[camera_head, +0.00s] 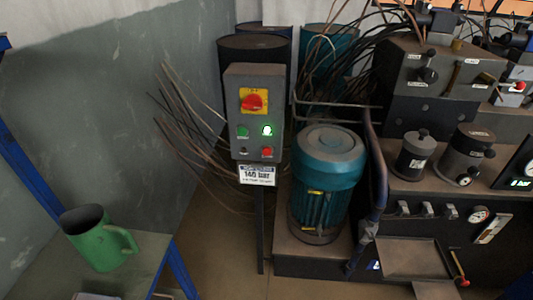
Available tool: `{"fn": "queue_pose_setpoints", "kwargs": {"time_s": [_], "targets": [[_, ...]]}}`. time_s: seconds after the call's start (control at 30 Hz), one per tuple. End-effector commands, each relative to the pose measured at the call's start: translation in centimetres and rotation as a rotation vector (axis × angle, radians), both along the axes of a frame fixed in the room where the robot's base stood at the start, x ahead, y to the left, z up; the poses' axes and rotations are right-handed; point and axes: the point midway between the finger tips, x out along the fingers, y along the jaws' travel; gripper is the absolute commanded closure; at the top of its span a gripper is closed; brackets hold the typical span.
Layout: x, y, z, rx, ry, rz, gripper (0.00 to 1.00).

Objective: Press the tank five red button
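A grey control box (254,75) stands on a post at the centre. Near its lower right corner is a small round red button (266,152). Above it is a brightly lit green button (267,130), with another green button (242,131) to the left. A small dark knob or button (243,150) is left of the red one. A red rotary switch (253,101) on a yellow plate is at the upper part. A white sign (257,175) below reads "140 bar". I cannot read any "tank five" label. My gripper is not in view.
A blue-green motor (327,180) stands just right of the box, beside a dark bent pipe (376,180). Dark machinery (440,200) fills the right. Loose wires (190,125) spread left of the box. A green jug (100,240) stands on a shelf at lower left. Some floor (220,255) is clear.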

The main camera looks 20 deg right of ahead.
Motion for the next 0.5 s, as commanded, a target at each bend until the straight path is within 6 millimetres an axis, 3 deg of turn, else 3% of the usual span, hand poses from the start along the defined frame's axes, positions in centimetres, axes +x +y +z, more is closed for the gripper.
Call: {"fn": "queue_pose_setpoints", "kwargs": {"time_s": [0.07, 0.5], "targets": [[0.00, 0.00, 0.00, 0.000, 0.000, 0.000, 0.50], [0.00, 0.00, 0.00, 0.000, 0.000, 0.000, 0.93]]}}
